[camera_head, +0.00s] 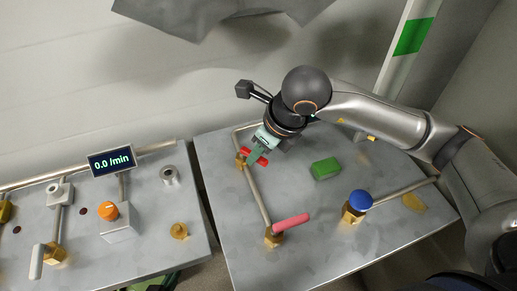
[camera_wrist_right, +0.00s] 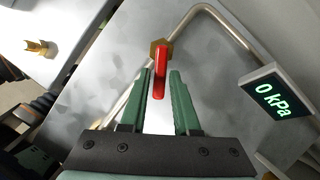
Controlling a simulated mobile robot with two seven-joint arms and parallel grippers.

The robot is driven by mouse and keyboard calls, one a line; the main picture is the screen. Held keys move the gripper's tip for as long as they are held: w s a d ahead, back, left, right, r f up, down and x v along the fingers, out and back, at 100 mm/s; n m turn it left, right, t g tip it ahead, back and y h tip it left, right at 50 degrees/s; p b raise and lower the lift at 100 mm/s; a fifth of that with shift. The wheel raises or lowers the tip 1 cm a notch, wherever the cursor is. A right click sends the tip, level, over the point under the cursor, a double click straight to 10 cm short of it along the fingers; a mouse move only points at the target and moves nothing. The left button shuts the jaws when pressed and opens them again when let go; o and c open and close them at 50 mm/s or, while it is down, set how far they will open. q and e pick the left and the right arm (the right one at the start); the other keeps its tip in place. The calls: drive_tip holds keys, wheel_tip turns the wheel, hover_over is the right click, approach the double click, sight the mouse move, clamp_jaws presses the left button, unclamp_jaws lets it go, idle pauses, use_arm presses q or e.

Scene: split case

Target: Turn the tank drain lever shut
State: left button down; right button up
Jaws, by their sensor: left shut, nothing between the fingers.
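A red lever (camera_head: 262,161) sits on a brass valve body (camera_head: 240,161) on the pipe at the left side of the right-hand metal table. In the right wrist view the red lever (camera_wrist_right: 159,76) points toward my right gripper (camera_wrist_right: 161,80). Its green fingers are apart, one on each side of the lever's end, with visible gaps. In the head view my right gripper (camera_head: 257,152) partly covers the lever. A pink lever (camera_head: 291,223) on a brass valve stands further down the same pipe. No label shows which lever is the tank drain. My left gripper is not in view.
The right table holds a green block (camera_head: 326,168) and a blue knob (camera_head: 360,200). The left table holds an orange knob (camera_head: 108,210), a white lever (camera_head: 37,262) and a display (camera_head: 112,161) reading 0.0 /min. Another display (camera_wrist_right: 277,99) reads 0 kPa in the wrist view.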

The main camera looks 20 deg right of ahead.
clamp_jaws()
idle(0.3)
